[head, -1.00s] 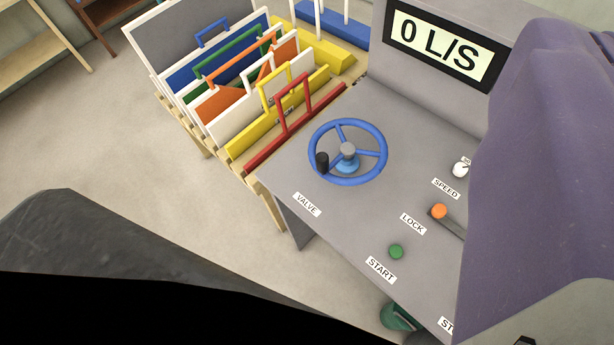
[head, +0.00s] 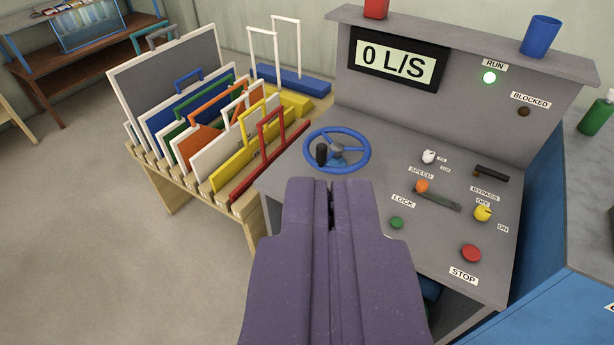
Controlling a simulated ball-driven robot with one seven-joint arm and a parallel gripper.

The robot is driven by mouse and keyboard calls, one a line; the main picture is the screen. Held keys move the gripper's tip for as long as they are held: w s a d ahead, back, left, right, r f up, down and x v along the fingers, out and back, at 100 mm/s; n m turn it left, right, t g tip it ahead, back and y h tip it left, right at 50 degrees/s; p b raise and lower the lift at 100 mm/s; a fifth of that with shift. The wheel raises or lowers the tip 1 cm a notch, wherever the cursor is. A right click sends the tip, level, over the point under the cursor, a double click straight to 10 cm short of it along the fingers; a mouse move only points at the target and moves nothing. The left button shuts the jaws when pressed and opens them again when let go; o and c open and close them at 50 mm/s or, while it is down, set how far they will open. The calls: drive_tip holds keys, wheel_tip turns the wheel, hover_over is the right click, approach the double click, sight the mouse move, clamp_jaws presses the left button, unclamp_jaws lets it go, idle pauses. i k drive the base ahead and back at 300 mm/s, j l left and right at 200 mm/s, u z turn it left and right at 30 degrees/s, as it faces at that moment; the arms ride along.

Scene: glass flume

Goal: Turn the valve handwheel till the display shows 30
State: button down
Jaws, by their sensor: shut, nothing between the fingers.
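My purple gripper (head: 331,190) is shut and empty. Its tips show just below the wheel in the picture; I cannot tell the exact gap, but nothing is held. The gripper hides the VALVE label and the lower left of the panel.
The panel has an orange LOCK knob (head: 422,186), a white SPEED knob (head: 428,157), a green button (head: 396,223), a red STOP button (head: 470,253), a yellow switch (head: 482,213) and a black BYPASS handle (head: 491,173). A rack of coloured plates (head: 255,225) stands left.

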sight(321, 159)
drive_tip(key=i+j+z, duration=0.2)
drive_tip(key=i+j, duration=0.2)
drive_tip(key=i, duration=0.25)
drive_tip(key=i+j+z, duration=0.2)
drive_tip(key=i+j, duration=0.3)
drive_tip(key=i, duration=0.15)
